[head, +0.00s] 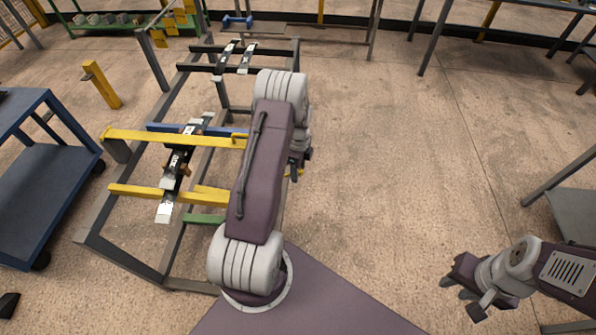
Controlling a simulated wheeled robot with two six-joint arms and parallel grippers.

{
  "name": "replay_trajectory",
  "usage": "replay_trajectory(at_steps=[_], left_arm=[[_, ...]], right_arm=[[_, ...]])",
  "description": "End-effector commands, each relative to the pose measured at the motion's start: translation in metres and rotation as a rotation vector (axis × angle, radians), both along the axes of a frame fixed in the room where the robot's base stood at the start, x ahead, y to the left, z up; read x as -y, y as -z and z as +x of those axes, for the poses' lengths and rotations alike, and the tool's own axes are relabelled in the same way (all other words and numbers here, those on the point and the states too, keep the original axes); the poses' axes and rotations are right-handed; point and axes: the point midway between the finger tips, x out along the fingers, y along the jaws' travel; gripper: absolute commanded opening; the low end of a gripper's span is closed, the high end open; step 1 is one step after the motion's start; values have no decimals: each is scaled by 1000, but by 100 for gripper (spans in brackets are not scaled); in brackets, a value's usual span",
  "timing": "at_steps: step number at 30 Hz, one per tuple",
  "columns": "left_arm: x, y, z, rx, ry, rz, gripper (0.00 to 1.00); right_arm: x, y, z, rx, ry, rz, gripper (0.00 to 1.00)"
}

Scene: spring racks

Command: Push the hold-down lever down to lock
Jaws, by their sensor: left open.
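A long yellow bar (175,138), which looks like the hold-down lever, crosses above a dark leaf spring (181,157) on the near rack. Its left end is by a grey block, and its right end runs up to my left arm. I cannot tell whether it is locked. A second yellow bar (140,191) crosses lower down. My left gripper (296,172) is open, just right of my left arm and largely hidden by it, apart from the visible yellow bars. My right gripper (460,293) is at the lower right, away from the rack, its fingers apart.
The grey rack frame (125,256) fills the left middle, with more springs (235,58) at its far end. A blue cart (45,180) stands at far left and a yellow post (102,84) behind it. A grey table (575,212) is at right. The floor between is clear.

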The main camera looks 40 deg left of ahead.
Motion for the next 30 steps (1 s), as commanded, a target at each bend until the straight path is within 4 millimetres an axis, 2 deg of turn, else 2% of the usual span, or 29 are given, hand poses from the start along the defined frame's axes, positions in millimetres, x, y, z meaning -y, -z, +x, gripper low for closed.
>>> replay_trajectory(at_steps=[3,10,11,15,16,30], left_arm=[[0,8,0,1,0,0,48],[0,9,0,1,0,0,48],[0,9,0,1,0,0,42],[0,9,0,1,0,0,3],[0,9,0,1,0,0,0],[0,9,0,1,-1,0,0]], right_arm=[[0,0,0,0,0,0,33],[0,0,0,0,0,0,33],[0,0,0,0,0,0,33],[0,0,0,0,0,0,33],[0,0,0,0,0,0,33],[0,0,0,0,0,0,33]])
